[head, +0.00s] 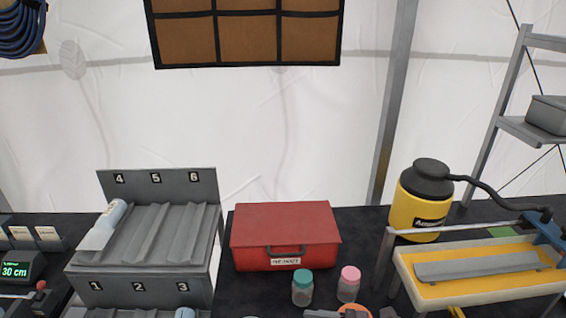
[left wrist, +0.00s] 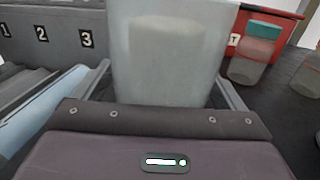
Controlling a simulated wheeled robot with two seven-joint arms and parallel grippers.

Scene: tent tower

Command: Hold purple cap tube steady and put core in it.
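A translucent, greyish-white tube (left wrist: 168,65) stands between the two fingers of my left gripper (left wrist: 165,90) in the left wrist view. The fingers lie against both its sides, and its top runs out of the picture. A paler shape shows inside or on its wall; I cannot tell which. No purple cap is in view, and I see no piece that is clearly the core.
A grey rack (head: 143,291) numbered 1 to 6 stands at left, with a pale tube (head: 104,226) in slot 4. A red case (head: 286,228), teal-capped jar (head: 302,288) and pink-capped jar (head: 348,284) stand in the middle. A yellow sprayer (head: 420,213) and tray (head: 480,294) are right.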

